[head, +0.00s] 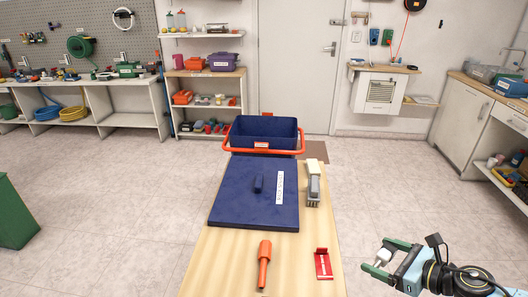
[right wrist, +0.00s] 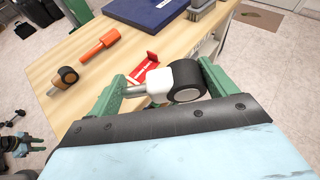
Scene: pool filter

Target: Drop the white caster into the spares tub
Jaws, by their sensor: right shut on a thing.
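The white caster (right wrist: 160,80) has a black wheel and a metal stem. My right gripper (right wrist: 150,85) is shut on it, with green fingers on either side. In the head view this gripper (head: 377,264) is at the lower right, beyond the table's right edge, and the caster looks small there.
The wooden table (head: 220,262) carries a blue slab (head: 245,205), a grey-and-white block (head: 313,185), an orange-handled tool (head: 264,262) and a red holder (head: 323,264). Another caster, tan and black (right wrist: 65,78), lies near the table edge. Floor to the right is clear.

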